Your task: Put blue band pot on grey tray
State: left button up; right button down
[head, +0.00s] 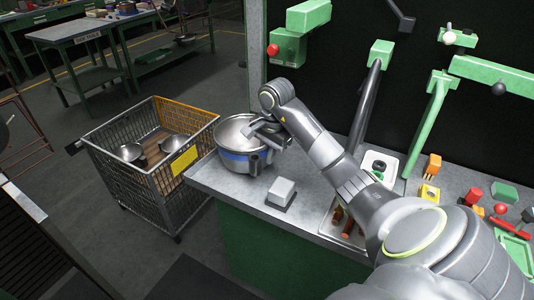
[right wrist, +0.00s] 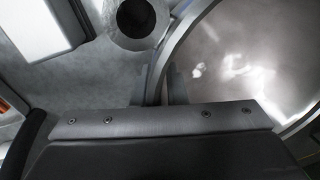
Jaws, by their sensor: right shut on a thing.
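The blue band pot (head: 236,163) is a silver pot with a blue stripe around its side. It is upright at the left end of the grey bench top; whether it touches the bench I cannot tell. My right gripper (head: 265,133) is shut on its right rim. In the right wrist view, the fingers of my right gripper (right wrist: 160,88) sit either side of the rim, with the pot's shiny inside (right wrist: 245,60) to the right. A pale grey tray (head: 396,185) lies on the bench, partly hidden behind my right arm. My left gripper is out of view.
A wire cart (head: 133,180) with two small pans stands left of the bench. A small white-topped box (head: 281,191) sits just in front of the pot. Green hangers (head: 436,100) rise behind my arm, and coloured parts crowd the bench's right side.

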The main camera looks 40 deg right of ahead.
jog(key=shift+f+b, duration=0.45)
jog(key=c, duration=1.5)
grip_release()
jog(key=shift+o, duration=0.6)
jog(key=shift+r+p, duration=0.25)
jog(key=shift+p, duration=0.05)
notch_tip(320, 180, up, 12)
jog(key=s+p, duration=0.1)
jog(key=p, duration=1)
jog(key=shift+s+d+f, duration=0.25)
jog(key=shift+s, duration=0.1)
